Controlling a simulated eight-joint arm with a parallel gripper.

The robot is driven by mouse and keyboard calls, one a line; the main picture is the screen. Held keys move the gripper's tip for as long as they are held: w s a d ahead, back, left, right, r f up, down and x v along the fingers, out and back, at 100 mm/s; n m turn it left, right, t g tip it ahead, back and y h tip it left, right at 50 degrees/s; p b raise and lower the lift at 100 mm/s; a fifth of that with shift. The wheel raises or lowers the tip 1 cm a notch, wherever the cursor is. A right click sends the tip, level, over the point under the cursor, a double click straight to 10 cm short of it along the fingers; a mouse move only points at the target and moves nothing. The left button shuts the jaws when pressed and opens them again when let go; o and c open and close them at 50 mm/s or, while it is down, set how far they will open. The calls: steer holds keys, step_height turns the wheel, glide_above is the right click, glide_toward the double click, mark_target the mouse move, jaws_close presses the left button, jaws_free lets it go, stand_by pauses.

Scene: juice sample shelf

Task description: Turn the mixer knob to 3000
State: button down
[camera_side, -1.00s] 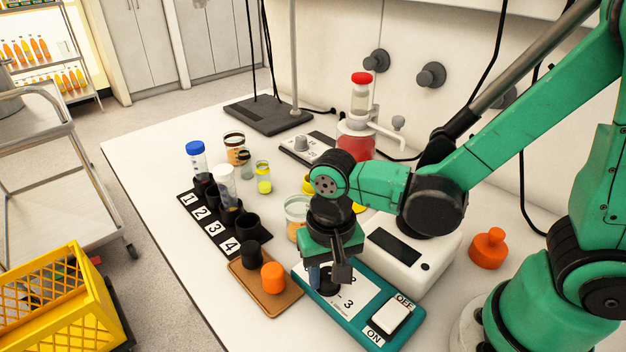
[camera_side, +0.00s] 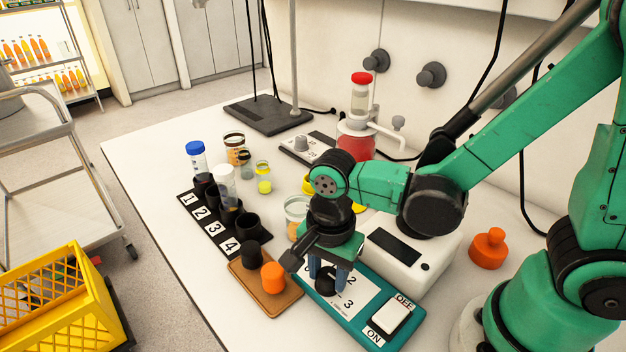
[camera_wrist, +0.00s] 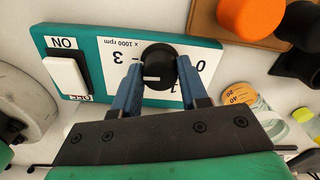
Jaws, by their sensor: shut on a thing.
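The mixer is a teal box (camera_side: 350,318) with a white dial panel, which also shows in the wrist view (camera_wrist: 110,32). Its black knob (camera_wrist: 158,62) carries a short white mark on the side towards my gripper. The digits 3, 1 and 0 show around it in the wrist view; 2 and 3 show in the side view. My gripper (camera_wrist: 155,88) is shut on the knob, a blue finger on each side. In the side view my gripper (camera_side: 328,280) comes down from above and partly hides the knob. Which number the mark points at is unclear.
A white ON/OFF switch (camera_side: 395,318) is on the mixer's near end. A wooden holder (camera_side: 275,302) with orange and black caps stands close left of it. A black numbered rack (camera_side: 205,225) with tubes is farther left. A white device (camera_side: 415,262) stands behind the mixer.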

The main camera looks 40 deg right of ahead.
mark_target(328, 273)
steer(key=shift+m, duration=0.5)
steer(key=shift+c, duration=2.3)
jaws_free()
steer(key=shift+r, duration=2.85)
steer(key=shift+f, duration=0.15)
steer(key=shift+f, duration=2.7)
